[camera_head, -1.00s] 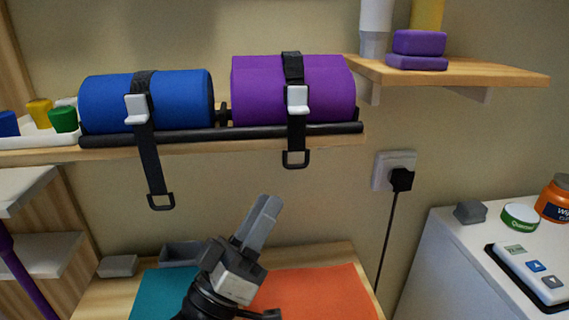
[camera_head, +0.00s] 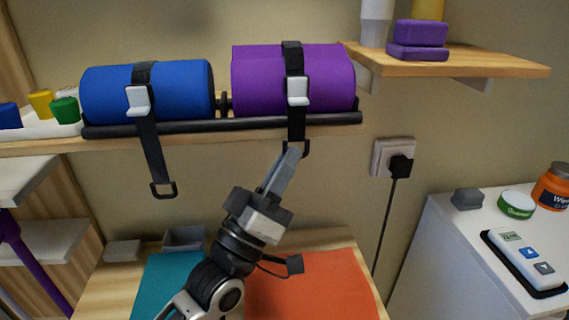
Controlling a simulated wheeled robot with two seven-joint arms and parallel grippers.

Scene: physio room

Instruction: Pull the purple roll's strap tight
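The purple roll (camera_head: 265,90) lies on the wall shelf, with a black strap (camera_head: 293,62) around it and a pale buckle (camera_head: 297,91) on its front. The strap's tail hangs below the shelf edge and ends in a black ring (camera_head: 306,150). My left gripper (camera_head: 289,156) reaches up from below, its fingertips overlapping the ring's left side in the picture. The fingers appear close together and hide part of the ring. Whether they are closed on it, or only in front of it, I cannot tell. My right gripper is out of view.
A blue roll (camera_head: 180,88) with its own strap and hanging ring (camera_head: 163,190) is on the left. A black plug (camera_head: 400,166) sits in the wall socket to the right. Teal and orange mats (camera_head: 318,285) lie below. The wall between the rings is clear.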

